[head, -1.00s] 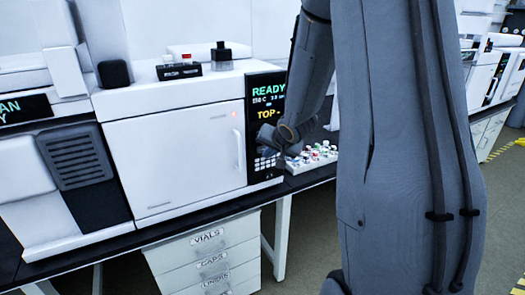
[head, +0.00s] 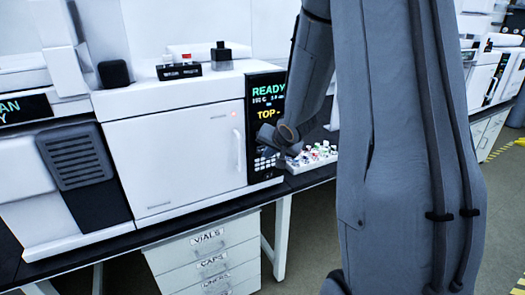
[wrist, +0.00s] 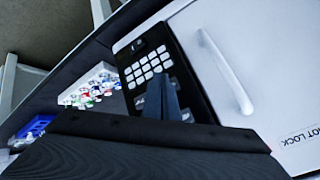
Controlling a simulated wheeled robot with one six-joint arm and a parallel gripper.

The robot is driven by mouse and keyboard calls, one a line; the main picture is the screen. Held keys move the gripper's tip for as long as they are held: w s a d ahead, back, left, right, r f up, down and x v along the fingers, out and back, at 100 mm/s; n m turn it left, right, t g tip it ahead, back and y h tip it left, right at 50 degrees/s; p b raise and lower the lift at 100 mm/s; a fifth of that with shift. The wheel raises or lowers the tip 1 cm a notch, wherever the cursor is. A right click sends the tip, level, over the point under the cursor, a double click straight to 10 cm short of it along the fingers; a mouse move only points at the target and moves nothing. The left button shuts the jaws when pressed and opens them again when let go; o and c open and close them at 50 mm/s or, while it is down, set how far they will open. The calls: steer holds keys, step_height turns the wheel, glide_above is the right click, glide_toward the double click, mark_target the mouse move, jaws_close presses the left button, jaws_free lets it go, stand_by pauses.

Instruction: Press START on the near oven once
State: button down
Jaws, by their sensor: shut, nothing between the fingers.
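The near oven (head: 175,160) is a white box with a large door, a vertical handle and a black control panel on its right side. Its display (head: 268,95) reads READY in green and TOP in yellow. A keypad (head: 264,165) of small white keys sits low on the panel and also shows in the wrist view (wrist: 148,68). My gripper (wrist: 165,82) is shut and empty, its fingers in front of the panel beside the keypad. I cannot tell if the tips touch. I cannot read a START label; my gripper and wrist cover part of the panel.
A white rack of colour-capped vials (head: 318,154) stands on the bench right of the oven, close to my wrist. The door handle (head: 238,150) juts out beside the panel. Drawers (head: 208,265) stand under the bench. Another instrument (head: 70,160) adjoins on the left.

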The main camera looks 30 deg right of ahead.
steer(key=shift+w, duration=0.15)
stand_by(0.5)
steer(key=shift+w+p, duration=0.25)
steer(key=shift+p, duration=0.15)
steer(key=shift+w, duration=0.45)
stand_by(0.6)
steer(key=shift+s+p, duration=0.1)
steer(key=shift+p, duration=0.2)
steer(key=shift+s, duration=0.8)
steer(key=s+p, duration=0.1)
steer(key=s, duration=0.4)
steer(key=shift+d+p, duration=0.1)
steer(key=shift+p, duration=0.2)
stand_by(0.5)
